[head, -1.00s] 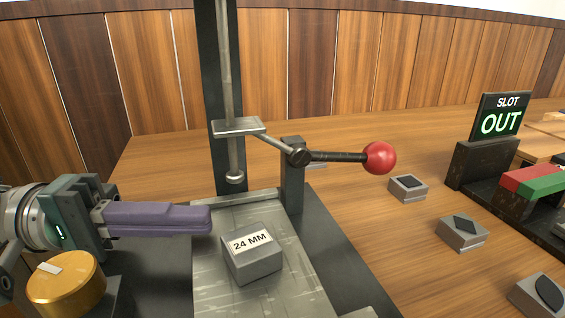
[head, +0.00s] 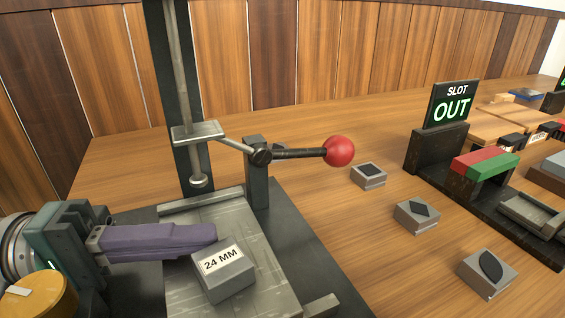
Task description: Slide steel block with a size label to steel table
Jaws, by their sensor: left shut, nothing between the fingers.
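The steel block (head: 228,284) with a white "24 MM" label on top sits on the steel table (head: 262,262), the grey plate of the press. My left gripper (head: 214,238) comes in from the left with its purple fingers shut and empty. Its fingertips are at the block's back left side, very close to it; I cannot tell whether they touch. My right gripper is not in view.
The press column (head: 172,110) with its ram stands behind the plate, and a lever with a red ball (head: 339,151) reaches right. A gold knob (head: 38,296) is at the lower left. Several small grey blocks (head: 417,216) and a "SLOT OUT" sign (head: 451,104) stand to the right.

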